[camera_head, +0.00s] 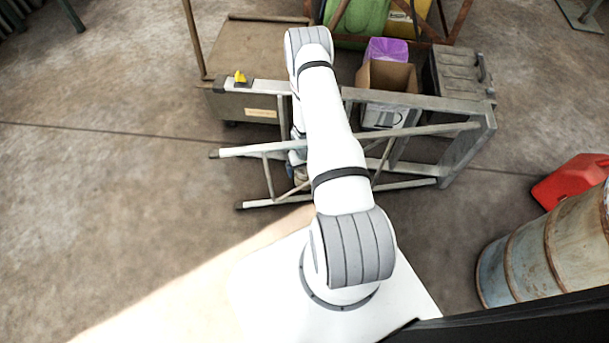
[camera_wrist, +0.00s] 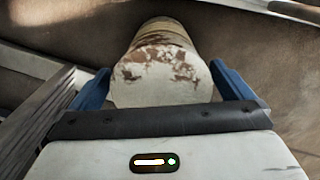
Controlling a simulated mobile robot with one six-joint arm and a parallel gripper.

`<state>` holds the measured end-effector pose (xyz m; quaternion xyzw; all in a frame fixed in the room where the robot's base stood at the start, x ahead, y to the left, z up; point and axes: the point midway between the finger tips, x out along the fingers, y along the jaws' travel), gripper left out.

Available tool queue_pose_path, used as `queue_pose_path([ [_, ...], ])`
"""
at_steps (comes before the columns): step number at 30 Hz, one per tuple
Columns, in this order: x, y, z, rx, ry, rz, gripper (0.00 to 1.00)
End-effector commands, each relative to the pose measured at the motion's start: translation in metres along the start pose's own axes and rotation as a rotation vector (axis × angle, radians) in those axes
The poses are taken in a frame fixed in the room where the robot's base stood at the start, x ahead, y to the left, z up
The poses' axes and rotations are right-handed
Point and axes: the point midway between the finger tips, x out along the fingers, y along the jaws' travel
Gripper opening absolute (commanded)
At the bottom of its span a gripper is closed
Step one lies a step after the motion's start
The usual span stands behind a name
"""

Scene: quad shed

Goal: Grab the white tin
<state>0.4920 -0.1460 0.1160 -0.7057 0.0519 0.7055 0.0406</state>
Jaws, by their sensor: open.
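The white tin (camera_wrist: 165,78) is a round, worn can with brown rusty patches, seen close up in the wrist view. It lies between the two blue fingers of my gripper (camera_wrist: 163,88), which is open. The fingers stand on either side of it; whether they touch it I cannot tell.
A metal stepladder (camera_head: 440,131) lies on its side around my arm's reach. A cart (camera_head: 250,50), a cardboard box (camera_head: 387,77) and a toolbox (camera_head: 460,75) stand behind it. A rusty barrel (camera_head: 545,250) and red canister (camera_head: 572,181) are at right. The left floor is clear.

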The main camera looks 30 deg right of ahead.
Motion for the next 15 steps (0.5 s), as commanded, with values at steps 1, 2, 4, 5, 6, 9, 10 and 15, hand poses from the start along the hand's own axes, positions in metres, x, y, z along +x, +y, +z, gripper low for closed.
queue_pose_path([
  [1, 0.015, -0.001, 0.000, -0.001, -0.002, 0.000, 1.00],
  [2, 0.019, -0.001, 0.001, -0.002, -0.002, 0.000, 1.00],
  [4, 0.028, -0.001, 0.000, -0.002, -0.001, 0.000, 1.00],
  [5, 0.030, -0.001, 0.000, -0.002, -0.001, 0.000, 1.00],
  [6, 0.032, -0.001, 0.000, -0.003, -0.001, 0.000, 1.00],
  [9, 0.032, -0.002, 0.000, -0.003, -0.001, 0.000, 1.00],
  [10, 0.031, -0.002, 0.000, -0.003, -0.001, 0.000, 1.00],
  [15, 0.031, -0.002, 0.000, -0.004, -0.001, 0.000, 0.93],
])
